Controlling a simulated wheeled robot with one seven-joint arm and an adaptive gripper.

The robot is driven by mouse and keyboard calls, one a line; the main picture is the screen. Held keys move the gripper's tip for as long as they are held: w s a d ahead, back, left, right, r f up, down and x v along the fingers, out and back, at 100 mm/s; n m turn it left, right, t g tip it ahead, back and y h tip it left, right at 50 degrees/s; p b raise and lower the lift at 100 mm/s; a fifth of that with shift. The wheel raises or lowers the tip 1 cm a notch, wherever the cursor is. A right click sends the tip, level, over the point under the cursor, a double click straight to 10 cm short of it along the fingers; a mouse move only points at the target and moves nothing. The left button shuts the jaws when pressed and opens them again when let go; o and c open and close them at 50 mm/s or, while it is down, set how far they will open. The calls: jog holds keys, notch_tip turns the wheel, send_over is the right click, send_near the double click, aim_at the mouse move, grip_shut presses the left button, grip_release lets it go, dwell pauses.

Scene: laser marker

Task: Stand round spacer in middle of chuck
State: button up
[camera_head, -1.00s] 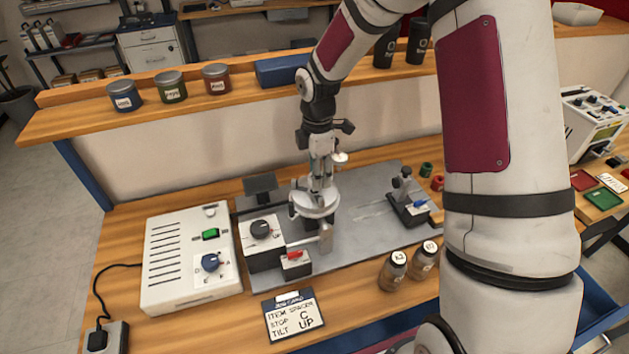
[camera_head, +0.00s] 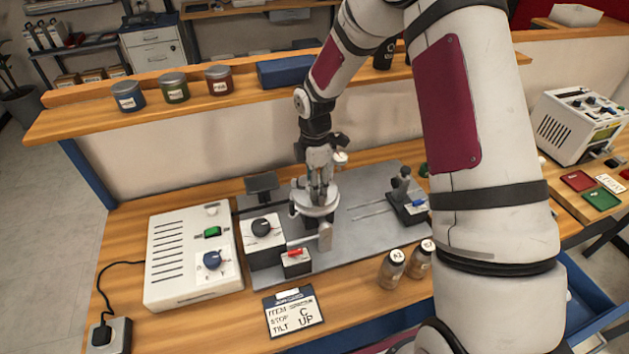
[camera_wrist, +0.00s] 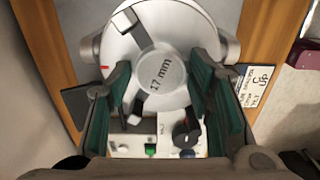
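The chuck (camera_head: 315,208) is a pale round plate on a stand at the middle of the grey base plate; its white face fills the upper part of the wrist view (camera_wrist: 205,30). A grey round spacer (camera_wrist: 168,72) marked "17 mm" appears at about the middle of the chuck face, label toward the camera. My gripper (camera_wrist: 160,82) is over the chuck with its green-padded fingers apart, one on either side of the spacer. A gap shows at the left finger; whether the right finger touches is unclear. In the head view my gripper (camera_head: 318,190) hides the spacer.
A white control box (camera_head: 190,258) stands left of the base plate (camera_head: 350,245). A black knob box (camera_head: 262,240) and a red-switch box (camera_head: 296,263) are near the chuck.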

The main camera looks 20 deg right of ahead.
jog(key=shift+r, duration=0.1)
jog(key=s+r+m+t+h+b, duration=0.1)
jog(key=s+r+m, duration=0.15)
jog(key=r, duration=0.75)
jog(key=s+r+m+b, duration=0.1)
jog(key=s+r+m, duration=0.15)
jog(key=r, duration=0.75)
jog(key=s+r+m+t, duration=0.1)
jog(key=s+r+m, duration=0.2)
jog(key=s, duration=0.4)
jog(key=s+r+m+t, duration=0.2)
jog(key=s+r+m, duration=0.1)
jog(key=s+m, duration=0.2)
jog(key=s+r+m+t+y, duration=0.1)
jog(key=s+r+m, duration=0.2)
jog(key=s, duration=0.6)
jog(key=shift+s+r+m+t, duration=0.2)
jog(key=shift+s+m+t, duration=0.1)
jog(key=shift+m, duration=0.7)
